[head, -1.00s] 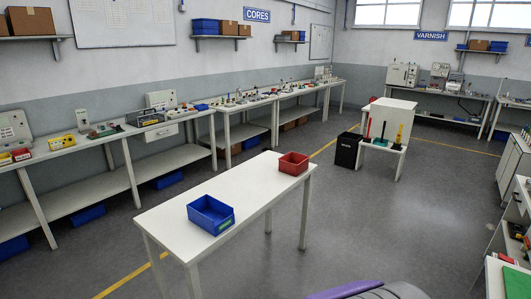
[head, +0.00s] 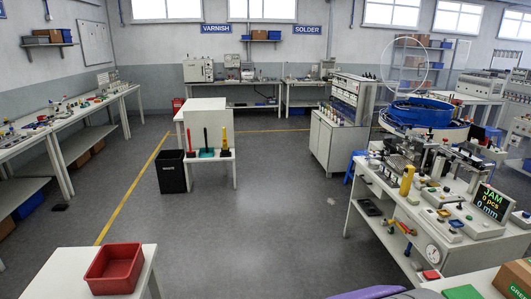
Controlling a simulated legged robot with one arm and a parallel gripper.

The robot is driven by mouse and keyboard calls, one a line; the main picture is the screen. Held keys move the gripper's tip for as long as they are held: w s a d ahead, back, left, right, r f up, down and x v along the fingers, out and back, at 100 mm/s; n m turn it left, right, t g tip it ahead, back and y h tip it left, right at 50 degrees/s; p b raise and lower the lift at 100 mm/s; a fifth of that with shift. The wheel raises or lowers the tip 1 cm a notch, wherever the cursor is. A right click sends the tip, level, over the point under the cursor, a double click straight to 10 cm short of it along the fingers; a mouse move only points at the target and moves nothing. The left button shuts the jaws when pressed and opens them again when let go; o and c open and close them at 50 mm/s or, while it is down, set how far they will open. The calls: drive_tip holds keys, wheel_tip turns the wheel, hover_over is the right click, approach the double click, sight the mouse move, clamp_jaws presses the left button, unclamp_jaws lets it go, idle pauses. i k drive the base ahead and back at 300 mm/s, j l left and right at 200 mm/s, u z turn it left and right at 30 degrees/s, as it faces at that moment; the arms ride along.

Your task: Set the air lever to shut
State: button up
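I cannot make out the air lever for certain in the head view. On the right stands a white bench (head: 352,208) with a feeder machine (head: 413,150). Behind the machine is a large blue bowl (head: 420,111). A round dial gauge (head: 433,251) is at the bench's near side, with a small red part (head: 431,274) below it. Small red and yellow parts also show under the bench top; they are too small to identify. A screen (head: 489,205) on the bench reads JAM, 0 pcs, 0 mm. My gripper is not in view.
A white table with a red bin (head: 114,269) is at the near left. A black waste bin (head: 172,172) stands beside a white stand (head: 206,117) in the middle. Grey floor (head: 270,235) is open between these and the right bench. Brown boxes (head: 515,277) sit at lower right.

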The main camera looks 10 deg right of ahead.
sight(408, 231)
drive_tip(key=i+l+z, duration=0.1)
drive_tip(key=i+z, duration=0.15)
drive_tip(key=z, duration=0.15)
drive_tip(key=i+z, duration=0.25)
drive_tip(key=z, duration=0.15)
drive_tip(key=i+z, duration=0.25)
drive_tip(key=z, duration=0.2)
drive_tip(key=i+j+z, duration=0.2)
drive_tip(key=z, duration=0.2)
drive_tip(key=i+j, duration=0.45)
drive_tip(key=i+j+u, duration=0.1)
drive_tip(key=i+j, duration=0.35)
drive_tip(key=i, duration=0.2)
drive_tip(key=i+j, duration=0.4)
drive_tip(key=i, duration=0.15)
drive_tip(key=j+u, duration=0.05)
